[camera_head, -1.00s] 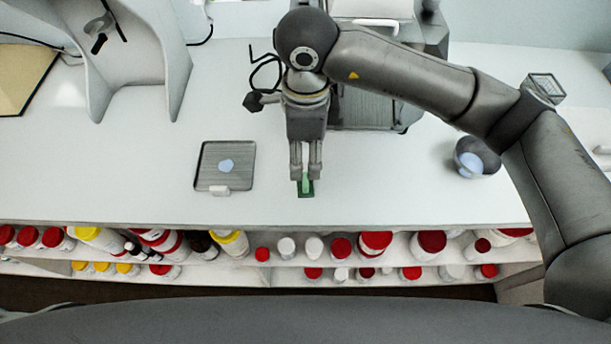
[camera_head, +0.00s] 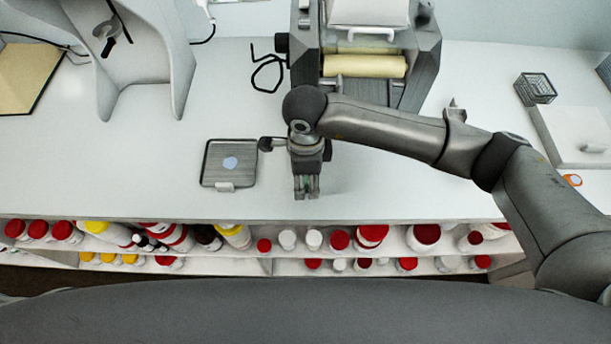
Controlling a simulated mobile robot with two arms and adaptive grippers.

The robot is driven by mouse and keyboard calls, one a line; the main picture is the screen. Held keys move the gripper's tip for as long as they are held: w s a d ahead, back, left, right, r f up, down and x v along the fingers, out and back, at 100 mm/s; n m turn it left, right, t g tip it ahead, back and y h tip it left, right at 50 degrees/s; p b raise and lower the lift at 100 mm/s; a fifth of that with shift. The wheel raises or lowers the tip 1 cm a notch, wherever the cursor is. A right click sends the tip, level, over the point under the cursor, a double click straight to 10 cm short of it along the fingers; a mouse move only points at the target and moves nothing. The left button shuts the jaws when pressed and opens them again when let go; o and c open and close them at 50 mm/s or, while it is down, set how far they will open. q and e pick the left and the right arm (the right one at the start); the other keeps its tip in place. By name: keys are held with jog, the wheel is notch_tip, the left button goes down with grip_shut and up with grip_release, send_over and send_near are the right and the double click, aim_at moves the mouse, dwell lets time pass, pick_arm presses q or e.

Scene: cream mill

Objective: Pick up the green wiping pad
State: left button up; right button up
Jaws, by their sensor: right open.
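The green wiping pad (camera_head: 309,183) lies on the white worktop near its front edge. Only a thin bit of green shows between the fingers of my right gripper; the rest is hidden by the gripper. My right gripper (camera_head: 306,192) points down, low over the worktop, with its fingers apart and around the visible green. I cannot tell whether the fingers touch the pad. My left gripper is not in view.
A dark tray (camera_head: 214,178) with a pale blue piece lies left of the gripper. A machine with a yellow roller (camera_head: 364,66) stands behind. A wire basket (camera_head: 535,88) and a white box (camera_head: 572,135) are at right. Shelves of bottles (camera_head: 372,234) run below the edge.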

jog(key=c, duration=0.9)
jog(key=shift+r, duration=0.35)
notch_tip(320, 180, up, 2)
jog(key=shift+w+r+b, duration=0.1)
jog(key=shift+b, duration=0.45)
jog(key=shift+s+d+r+b, duration=0.15)
jog(key=shift+s+r+b, duration=0.7)
jog(key=shift+s+r, duration=1.15)
jog(key=shift+s+d+r+b, duration=0.15)
jog(key=shift+s+r+b, duration=0.95)
jog(key=shift+s, duration=1.65)
jog(key=shift+s+d+r+b, duration=0.15)
jog(key=shift+s+r+b, duration=0.45)
jog(key=shift+s+r, duration=1.55)
jog(key=shift+s+f, duration=0.2)
jog(key=shift+f, duration=0.05)
